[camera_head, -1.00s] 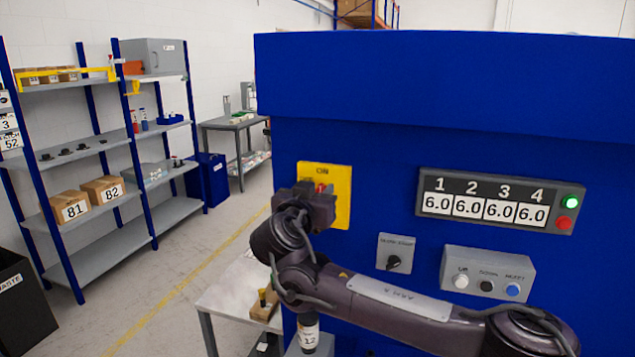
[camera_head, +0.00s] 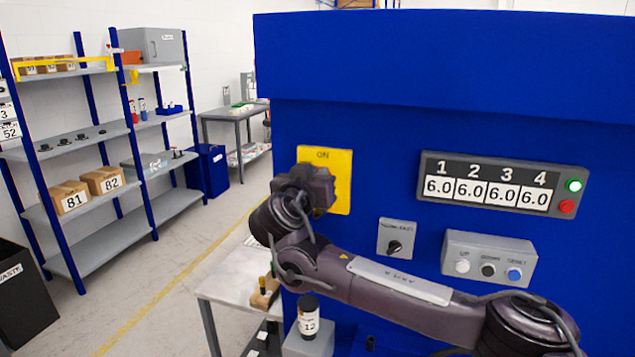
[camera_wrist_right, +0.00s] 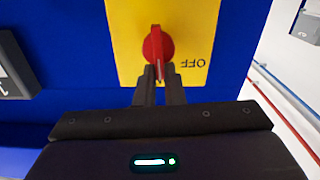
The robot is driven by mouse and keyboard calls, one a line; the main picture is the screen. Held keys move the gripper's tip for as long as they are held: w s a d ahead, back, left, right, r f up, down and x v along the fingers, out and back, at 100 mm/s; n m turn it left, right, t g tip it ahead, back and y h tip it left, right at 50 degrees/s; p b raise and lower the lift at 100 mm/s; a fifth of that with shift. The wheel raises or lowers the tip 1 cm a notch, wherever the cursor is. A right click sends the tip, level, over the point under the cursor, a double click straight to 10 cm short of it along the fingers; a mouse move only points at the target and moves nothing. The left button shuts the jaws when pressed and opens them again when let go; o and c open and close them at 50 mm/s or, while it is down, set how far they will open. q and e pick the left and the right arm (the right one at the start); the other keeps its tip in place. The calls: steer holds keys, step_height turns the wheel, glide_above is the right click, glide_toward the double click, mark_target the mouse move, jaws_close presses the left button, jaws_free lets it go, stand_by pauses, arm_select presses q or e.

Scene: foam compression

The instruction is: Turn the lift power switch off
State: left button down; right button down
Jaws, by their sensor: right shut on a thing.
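The power switch is a red rotary handle (camera_wrist_right: 158,47) on a yellow plate (camera_head: 342,178) fixed to the blue machine. The plate reads ON at its top in the head view; OFF shows beside the handle in the right wrist view. My right gripper (camera_wrist_right: 159,80) is shut on the red handle, its two dark fingertips at the handle's lower end in that view. In the head view my right gripper (camera_head: 318,188) covers most of the handle. My left gripper is not in view.
A display panel (camera_head: 503,184) reading 6.0 several times, a small grey knob box (camera_head: 397,239) and a button box (camera_head: 488,258) are on the machine's face. A low table (camera_head: 222,287) stands left of the machine. Shelves (camera_head: 100,199) stand further left, with clear floor between.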

steer(key=shift+w+a+f+n+b, duration=0.1)
steer(key=shift+a+f+n+b, duration=0.25)
steer(key=shift+n+b, duration=2.55)
steer(key=shift+w+a+f+n+b, duration=0.1)
steer(key=shift+a+f+n+b, duration=0.25)
steer(key=shift+n+b, duration=2.6)
steer(key=shift+w+a+f+n+b, duration=0.1)
steer(key=shift+a+f+n+b, duration=0.25)
steer(key=shift+n+b, duration=2.55)
steer(key=shift+d, duration=0.1)
steer(key=shift+f, duration=0.1)
steer(key=c, duration=1.5)
jaws_free()
steer(key=shift+s, duration=0.15)
steer(key=b+v, duration=0.3)
steer(key=v, duration=0.4)
steer(key=shift+s, duration=0.25)
